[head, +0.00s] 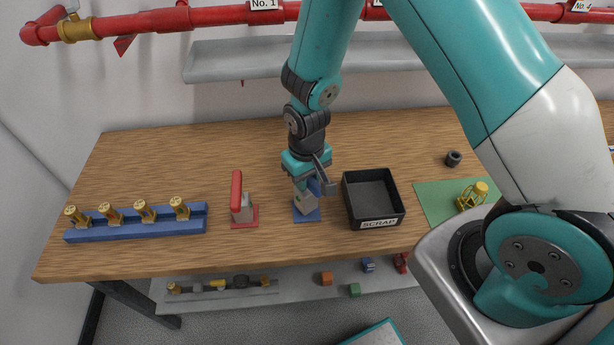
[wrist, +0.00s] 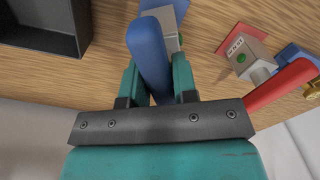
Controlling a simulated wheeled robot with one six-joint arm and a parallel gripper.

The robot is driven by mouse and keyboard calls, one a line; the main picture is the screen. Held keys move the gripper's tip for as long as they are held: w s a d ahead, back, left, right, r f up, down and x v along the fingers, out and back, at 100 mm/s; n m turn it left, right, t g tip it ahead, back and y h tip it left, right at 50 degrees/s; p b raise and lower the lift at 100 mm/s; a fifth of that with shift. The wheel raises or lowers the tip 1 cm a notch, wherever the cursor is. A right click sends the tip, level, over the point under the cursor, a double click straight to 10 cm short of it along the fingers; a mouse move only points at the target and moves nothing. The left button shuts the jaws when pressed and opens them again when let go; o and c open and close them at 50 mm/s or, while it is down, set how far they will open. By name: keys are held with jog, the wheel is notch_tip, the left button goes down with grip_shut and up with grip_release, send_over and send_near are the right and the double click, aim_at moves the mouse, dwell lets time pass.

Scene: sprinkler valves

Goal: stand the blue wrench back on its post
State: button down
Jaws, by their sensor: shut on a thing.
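My gripper (wrist: 155,85) is shut on the blue wrench (wrist: 149,50), whose rounded handle lies between the two teal fingers in the wrist view. In the head view the gripper (head: 309,181) is low over the blue base plate (head: 309,215), and only a bit of blue shows at the fingers. The grey post (head: 306,203) stands on that plate. In the wrist view the post (wrist: 171,42) is right beside the wrench, partly hidden by it. I cannot tell whether the wrench is seated on the post.
A red wrench (head: 237,192) stands on its own post, left of my gripper. The black SCRAP tray (head: 376,223) is close on the right. A blue rack (head: 137,228) with several brass valves is at the left. A green mat (head: 440,202) lies further right.

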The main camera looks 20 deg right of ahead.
jog(key=shift+f+b, duration=0.75)
jog(key=shift+f, duration=0.3)
jog(key=c, duration=0.8)
grip_release()
notch_tip(320, 180, up, 17)
jog(key=shift+r+b, duration=0.2)
jog(key=shift+b, duration=0.75)
